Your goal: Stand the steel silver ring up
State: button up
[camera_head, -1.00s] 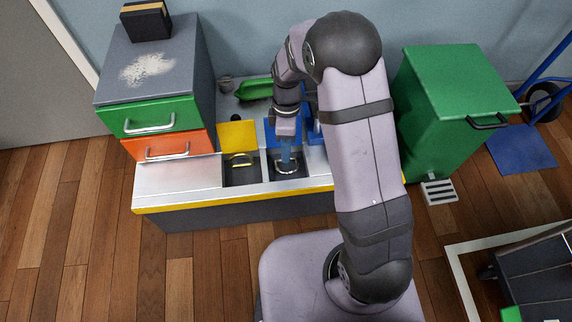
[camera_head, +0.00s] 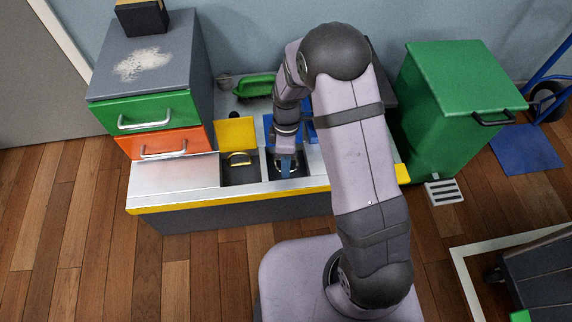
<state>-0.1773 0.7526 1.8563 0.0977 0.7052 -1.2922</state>
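The steel silver ring (camera_head: 296,167) shows as a pale curved piece in the recessed compartment in front of the blue panel (camera_head: 269,129). My gripper (camera_head: 286,169) points down into that compartment, its blue fingers in front of the ring and hiding part of it. I cannot tell whether the fingers touch the ring or are closed on it, nor how far the ring is tilted. A yellow ring (camera_head: 239,158) stands in the compartment to the left, by a raised yellow panel (camera_head: 236,133).
A cabinet with a green drawer (camera_head: 150,115) and an orange drawer (camera_head: 165,145) rises at the left. A green scoop (camera_head: 255,87) lies behind the compartments. A green bin (camera_head: 460,95) stands at the right. The metal top (camera_head: 172,182) left of the compartments is clear.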

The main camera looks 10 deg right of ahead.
grip_shut()
jog(key=shift+r, duration=0.1)
jog(key=shift+w+r+g+p, duration=0.2)
jog(key=shift+g+p, duration=0.2)
jog(key=shift+p, duration=0.45)
jog(key=shift+w+g+p, duration=0.1)
jog(key=shift+g+p, duration=0.3)
jog(key=shift+p, duration=0.15)
